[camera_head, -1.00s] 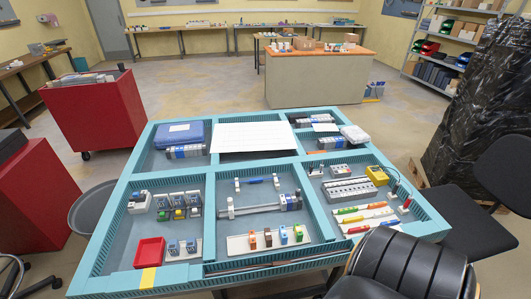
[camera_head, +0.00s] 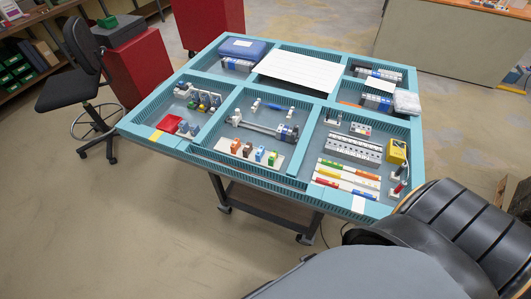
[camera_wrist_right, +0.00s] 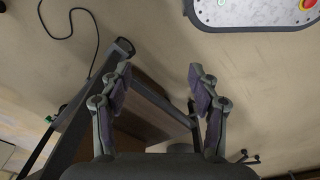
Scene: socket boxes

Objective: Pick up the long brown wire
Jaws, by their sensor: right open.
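A blue-framed table (camera_head: 135,128) divided into compartments stands in the middle of the head view. I cannot make out a long brown wire clearly; the narrow front strip of the table (camera_head: 235,168) is too small to read at this distance. My right gripper (camera_wrist_right: 160,75) is open and empty in the right wrist view, with its two fingers spread apart. It points at the floor and a dark table frame (camera_wrist_right: 165,105), touching nothing that I can see. My left gripper is not in view.
The floor to the left front is clear. A black cable (camera_wrist_right: 70,30) lies on the floor.

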